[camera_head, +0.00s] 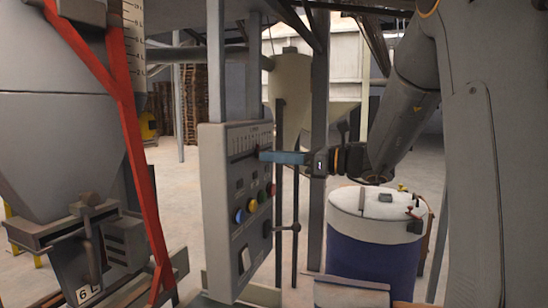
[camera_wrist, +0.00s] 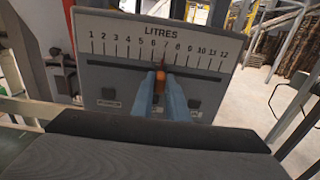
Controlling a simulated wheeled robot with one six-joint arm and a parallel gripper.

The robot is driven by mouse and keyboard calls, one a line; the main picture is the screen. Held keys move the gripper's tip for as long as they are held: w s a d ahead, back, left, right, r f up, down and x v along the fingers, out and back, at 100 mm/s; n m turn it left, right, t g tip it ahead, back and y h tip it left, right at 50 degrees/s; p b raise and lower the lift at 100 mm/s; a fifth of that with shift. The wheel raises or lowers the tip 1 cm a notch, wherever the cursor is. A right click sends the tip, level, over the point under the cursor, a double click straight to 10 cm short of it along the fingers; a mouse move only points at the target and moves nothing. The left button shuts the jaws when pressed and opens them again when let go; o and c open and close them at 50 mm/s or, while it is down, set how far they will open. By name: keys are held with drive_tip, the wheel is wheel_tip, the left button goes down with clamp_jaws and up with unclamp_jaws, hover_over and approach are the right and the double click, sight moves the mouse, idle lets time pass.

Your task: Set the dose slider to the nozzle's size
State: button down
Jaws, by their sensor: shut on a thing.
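The dose slider (camera_wrist: 160,82) is a small orange knob with a thin pointer, on a grey panel (camera_wrist: 205,100) with a LITRES scale from 1 to 12. Its pointer stands close to the 7 mark, right of the 6; the exact alignment is hard to tell. My gripper (camera_wrist: 160,98) has its blue fingers shut on the knob. In the head view my gripper (camera_head: 268,157) reaches the control panel (camera_head: 225,180) from the right, and the knob is hidden there. The nozzle (camera_head: 105,245) under the hopper at left carries a white label (camera_head: 88,293) reading 6 L.
Colored buttons (camera_head: 252,205) and a white switch (camera_head: 245,258) sit low on the panel. A red frame bar (camera_head: 130,120) crosses before the hopper (camera_head: 60,150). A blue drum with a white top (camera_head: 375,205) stands below my arm. Grey posts rise behind the panel.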

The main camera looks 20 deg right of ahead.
drive_tip(key=shift+s+a, duration=0.55)
drive_tip(key=shift+s, duration=0.2)
drive_tip(key=c, duration=1.7)
unclamp_jaws()
drive_tip(key=shift+d, duration=0.15)
drive_tip(key=b+v, duration=0.2)
drive_tip(key=v, duration=0.5)
drive_tip(key=shift+s+d, duration=0.2)
